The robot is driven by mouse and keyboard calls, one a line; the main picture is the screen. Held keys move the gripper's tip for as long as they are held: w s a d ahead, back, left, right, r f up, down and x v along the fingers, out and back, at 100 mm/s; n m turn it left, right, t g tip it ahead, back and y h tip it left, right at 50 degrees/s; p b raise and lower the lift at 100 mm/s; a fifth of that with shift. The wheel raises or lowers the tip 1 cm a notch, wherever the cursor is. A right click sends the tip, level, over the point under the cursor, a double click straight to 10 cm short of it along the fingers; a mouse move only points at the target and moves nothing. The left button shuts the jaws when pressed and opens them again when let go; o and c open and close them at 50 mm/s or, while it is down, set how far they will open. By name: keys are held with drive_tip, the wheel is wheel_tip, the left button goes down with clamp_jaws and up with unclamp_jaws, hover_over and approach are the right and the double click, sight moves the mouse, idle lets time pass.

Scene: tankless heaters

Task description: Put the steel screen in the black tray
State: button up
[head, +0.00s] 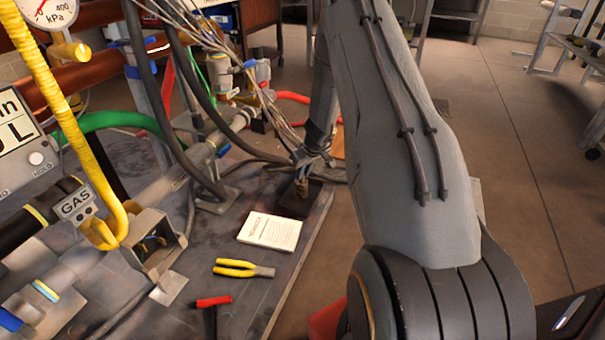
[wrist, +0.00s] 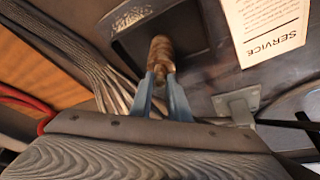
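The black tray (head: 316,196) lies near the bench's right edge in the head view; in the wrist view (wrist: 190,30) it is just past my fingertips. My gripper (head: 302,172) points down at the tray. In the wrist view my gripper (wrist: 161,84) has its two blue-grey fingers closed around a brown, brass-coloured, roughly cylindrical piece (wrist: 161,55). The piece is over or in the tray; I cannot tell if it touches the bottom. I cannot tell which of these is the steel screen.
A white service booklet (head: 270,231) lies beside the tray. Yellow-handled pliers (head: 244,268) and a red-handled tool (head: 213,302) lie nearer. Hanging wires (head: 235,75), pipes and hoses crowd the left and back. Bare bench shows around the pliers.

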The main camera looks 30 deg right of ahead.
drive_tip(key=o, duration=0.4)
drive_tip(key=shift+o, duration=0.2)
drive_tip(key=shift+r, duration=0.15)
drive_tip(key=shift+s+r+p, duration=0.1)
drive_tip(key=shift+r+p, duration=0.2)
drive_tip(key=shift+p, duration=0.15)
drive_tip(key=p+v, duration=0.4)
drive_tip(key=v, duration=0.7)
drive_tip(key=shift+r, duration=0.15)
drive_tip(key=shift+s+a, duration=0.1)
drive_tip(key=shift+s, duration=0.05)
